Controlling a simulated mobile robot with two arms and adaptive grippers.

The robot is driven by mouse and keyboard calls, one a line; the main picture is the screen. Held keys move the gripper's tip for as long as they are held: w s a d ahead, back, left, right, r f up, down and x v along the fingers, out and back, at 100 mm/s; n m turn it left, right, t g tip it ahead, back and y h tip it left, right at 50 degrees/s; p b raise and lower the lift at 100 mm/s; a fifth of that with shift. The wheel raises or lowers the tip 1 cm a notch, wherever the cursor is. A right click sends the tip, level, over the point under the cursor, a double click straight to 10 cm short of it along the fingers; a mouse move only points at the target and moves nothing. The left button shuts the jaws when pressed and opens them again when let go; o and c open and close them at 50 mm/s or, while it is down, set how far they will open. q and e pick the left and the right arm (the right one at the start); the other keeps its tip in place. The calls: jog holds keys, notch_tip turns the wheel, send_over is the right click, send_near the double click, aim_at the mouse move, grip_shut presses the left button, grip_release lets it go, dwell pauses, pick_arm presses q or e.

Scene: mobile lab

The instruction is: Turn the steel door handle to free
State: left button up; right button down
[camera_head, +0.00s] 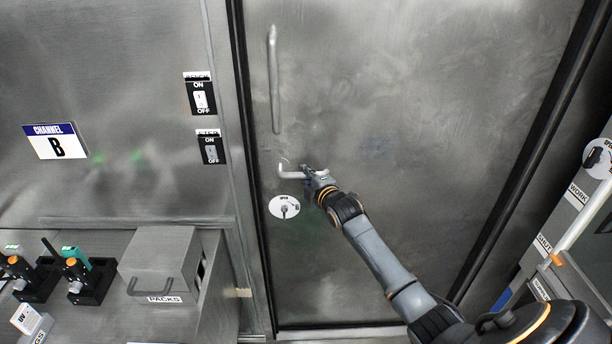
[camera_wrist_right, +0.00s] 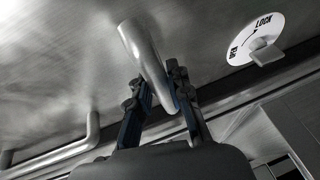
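The steel lever handle (camera_head: 287,174) sticks out horizontally from the left side of the large steel door (camera_head: 420,110). My right gripper (camera_head: 305,169) is at the lever's free part, coming from the lower right. In the right wrist view the lever (camera_wrist_right: 142,48) runs between the two fingers of the right gripper (camera_wrist_right: 160,85), one finger on each side, and both look in contact with it. A round white OPEN/LOCK plate (camera_head: 284,207) with a small grey knob sits below the lever; it also shows in the wrist view (camera_wrist_right: 240,50). The door looks closed. My left gripper is out of view.
A vertical bar handle (camera_head: 273,80) stands on the door above the lever. Two ON/OFF switches (camera_head: 200,98) are on the wall to the left. A grey PACKS box (camera_head: 160,255) and several tools in black holders (camera_head: 92,284) stand at lower left. A labelled panel (camera_head: 580,215) is at right.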

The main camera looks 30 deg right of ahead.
jog(key=shift+f, duration=0.1)
jog(key=shift+f+m+b, duration=0.3)
jog(key=shift+f+b, duration=0.15)
jog(key=shift+b, duration=0.3)
jog(key=a+f+m+t+b, duration=0.1)
jog(key=f+m+b, duration=0.1)
jog(key=m+b, duration=0.1)
jog(key=w+a+f+m+t+b, duration=0.1)
jog(key=f+m+t+b, duration=0.1)
jog(key=m+b, duration=0.2)
jog(key=w+a+f+m+t+h+b, duration=0.1)
jog(key=f+m+b, duration=0.1)
jog(key=b, duration=0.4)
jog(key=shift+a+m, duration=0.1)
jog(key=shift+m, duration=0.7)
jog(key=shift+w+a+f+m+t+h+b, duration=0.15)
jog(key=shift+a+m+t+h+b, duration=0.15)
jog(key=shift+m+b, duration=0.35)
jog(key=shift+w+a+f+m+t+h+b, duration=0.1)
jog(key=shift+w+a+m+t+h+b, duration=0.15)
jog(key=shift+m+b, duration=0.35)
jog(key=shift+s+r+m, duration=0.1)
jog(key=shift+m, duration=0.15)
